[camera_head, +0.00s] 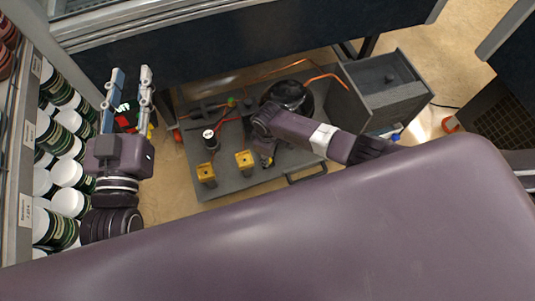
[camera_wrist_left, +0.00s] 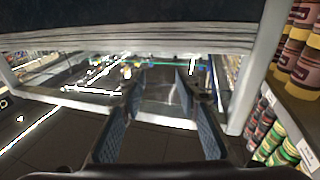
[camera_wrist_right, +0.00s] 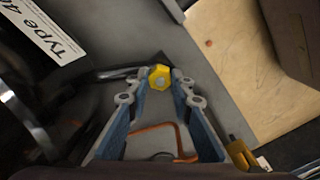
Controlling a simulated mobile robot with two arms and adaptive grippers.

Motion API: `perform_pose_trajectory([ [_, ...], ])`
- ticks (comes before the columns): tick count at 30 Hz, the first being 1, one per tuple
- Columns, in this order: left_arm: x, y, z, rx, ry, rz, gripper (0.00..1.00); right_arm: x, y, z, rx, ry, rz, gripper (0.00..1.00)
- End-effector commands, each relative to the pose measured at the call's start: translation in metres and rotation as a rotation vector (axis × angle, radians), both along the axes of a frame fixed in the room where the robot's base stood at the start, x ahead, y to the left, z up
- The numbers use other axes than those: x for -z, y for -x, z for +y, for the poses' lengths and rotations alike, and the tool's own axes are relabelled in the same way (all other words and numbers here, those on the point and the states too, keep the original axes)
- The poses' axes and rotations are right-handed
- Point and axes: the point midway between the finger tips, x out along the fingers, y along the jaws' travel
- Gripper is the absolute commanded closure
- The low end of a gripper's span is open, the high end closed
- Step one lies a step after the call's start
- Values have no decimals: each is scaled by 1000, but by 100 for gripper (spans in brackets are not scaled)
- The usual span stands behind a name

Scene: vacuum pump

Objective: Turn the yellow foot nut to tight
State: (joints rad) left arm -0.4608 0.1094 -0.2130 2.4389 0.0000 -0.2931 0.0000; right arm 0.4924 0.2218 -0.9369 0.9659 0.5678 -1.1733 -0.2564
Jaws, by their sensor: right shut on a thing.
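The yellow foot nut (camera_wrist_right: 159,78) is a hex nut, seen near the middle of the right wrist view. My right gripper (camera_wrist_right: 158,75) is shut on it, with a fingertip on each side. In the head view my right arm reaches over the pump from the right, and its gripper (camera_head: 267,160) is mostly hidden by the wrist; only a little yellow shows there. My left gripper (camera_head: 132,72) is open and empty, held up at the left of the pump base. Its two parted fingers also show in the left wrist view (camera_wrist_left: 158,95).
The grey pump base (camera_head: 236,184) carries a dark round motor (camera_head: 288,96), yellow brackets (camera_head: 245,158) and red and orange lines. A grey box (camera_head: 385,85) stands at its right. Shelves of jars (camera_head: 68,172) line the left side, close to my left arm.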

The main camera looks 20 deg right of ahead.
Motion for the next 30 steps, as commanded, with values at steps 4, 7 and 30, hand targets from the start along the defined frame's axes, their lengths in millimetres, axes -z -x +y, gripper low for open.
perform_pose_trajectory([
  [4, 42, 3, 7, -13, -52, 202, 70, -3, 2, 0, 107, 1, 5, 100],
  [7, 73, 11, 13, -22, -86, 338, 70, -3, 2, 1, 187, 0, 6, 100],
  [30, 205, 145, 65, -74, -263, 1136, 70, -1, 2, 0, 877, 2, 6, 100],
])
